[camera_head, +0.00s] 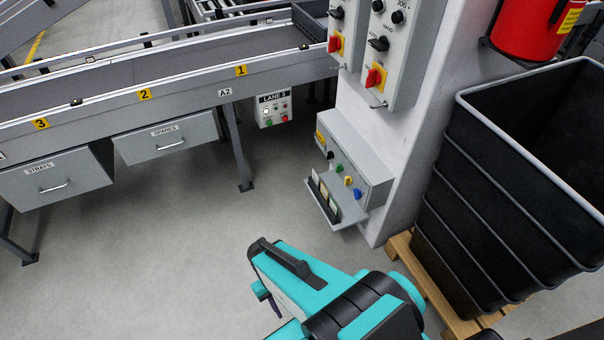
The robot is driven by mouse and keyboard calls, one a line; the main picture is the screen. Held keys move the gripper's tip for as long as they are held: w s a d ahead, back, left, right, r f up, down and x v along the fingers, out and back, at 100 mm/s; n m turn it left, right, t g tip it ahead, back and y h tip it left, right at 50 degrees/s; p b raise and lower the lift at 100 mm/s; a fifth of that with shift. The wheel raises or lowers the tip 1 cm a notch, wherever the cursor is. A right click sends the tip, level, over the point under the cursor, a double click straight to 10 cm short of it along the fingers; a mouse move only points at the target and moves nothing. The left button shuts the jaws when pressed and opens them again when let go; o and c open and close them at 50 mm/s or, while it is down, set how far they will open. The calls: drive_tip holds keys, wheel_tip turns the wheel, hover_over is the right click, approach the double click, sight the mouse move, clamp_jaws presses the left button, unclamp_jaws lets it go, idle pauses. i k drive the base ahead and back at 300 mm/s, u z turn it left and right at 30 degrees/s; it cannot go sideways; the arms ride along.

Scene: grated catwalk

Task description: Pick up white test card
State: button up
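A small ledge (349,220) sticks out below a grey control box (352,155) on the white pillar. A dark holder on the ledge carries a few small pale cards (323,190) in a row. They are too small for me to tell which one is the white test card. My teal arm reaches in from the bottom edge, and my gripper (262,292) is at its left end, below and left of the ledge, apart from the cards. The arm hides most of the gripper, and its opening does not show.
Black stacked bins (520,170) stand on a wooden pallet (425,285) at right. A red extinguisher (528,25) hangs above them. A conveyor (170,88) with drawers (165,140) and a LANE 3 box (273,110) lies at left. The grey floor (150,260) between is clear.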

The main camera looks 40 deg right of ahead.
sight(315, 176)
drive_tip(key=u, duration=0.4)
drive_tip(key=i, duration=0.9)
drive_tip(key=u, duration=0.3)
